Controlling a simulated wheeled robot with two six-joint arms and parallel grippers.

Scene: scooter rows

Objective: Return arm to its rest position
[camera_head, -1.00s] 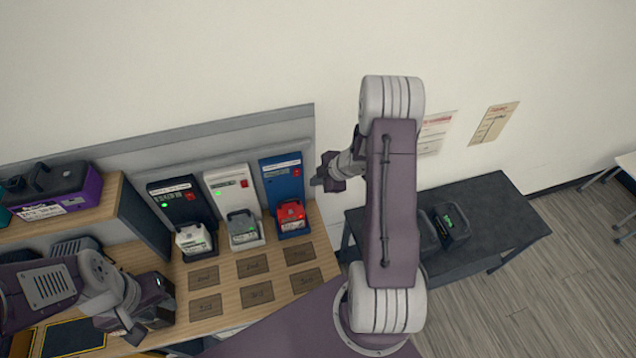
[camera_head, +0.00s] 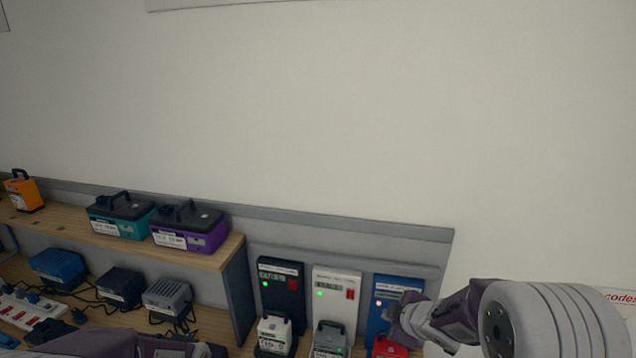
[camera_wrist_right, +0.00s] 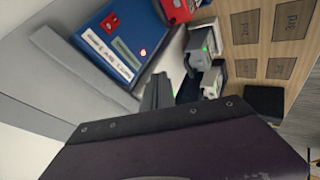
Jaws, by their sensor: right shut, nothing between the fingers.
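My right arm shows at the lower right of the head view. Its gripper (camera_head: 396,322) is shut and empty, in front of the blue charger (camera_head: 384,296) and above the red battery (camera_head: 390,347), which it partly covers; I cannot tell whether they touch. In the right wrist view the dark fingers (camera_wrist_right: 157,92) point toward the blue charger (camera_wrist_right: 112,40). Of my left arm, only the top of the wrist and gripper body (camera_head: 175,347) shows at the bottom edge; its fingers are out of frame.
A black charger (camera_head: 281,284) and a white charger (camera_head: 336,291) stand left of the blue one, with a white battery (camera_head: 274,334) and a grey battery (camera_head: 328,340) in front. Teal (camera_head: 120,216), purple (camera_head: 189,228) and orange (camera_head: 24,190) batteries stand on the wooden shelf (camera_head: 232,248).

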